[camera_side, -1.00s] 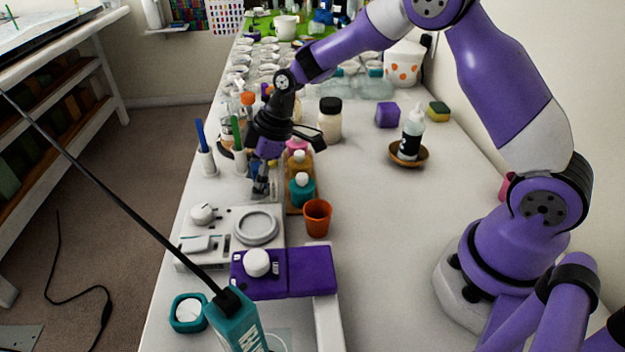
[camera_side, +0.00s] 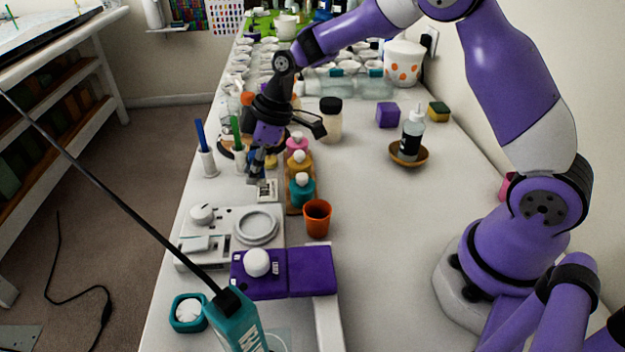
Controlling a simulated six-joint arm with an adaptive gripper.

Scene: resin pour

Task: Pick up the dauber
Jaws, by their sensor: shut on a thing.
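My gripper (camera_side: 262,174) is over the left part of the white bench, just behind the grey dial device. It points down and is shut on a small pale, squarish piece, which I take to be the dauber (camera_side: 267,190). The dauber shows just below the fingertips, with a darker patch on its face. The fingers hide its upper part. Whether its lower end is clear of the bench is hard to tell.
A row of capped bottles (camera_side: 302,188) stands close on the right, with an orange cup (camera_side: 317,217) in front. Pen holders (camera_side: 207,162) stand on the left. The grey dial device (camera_side: 228,229) is in front.

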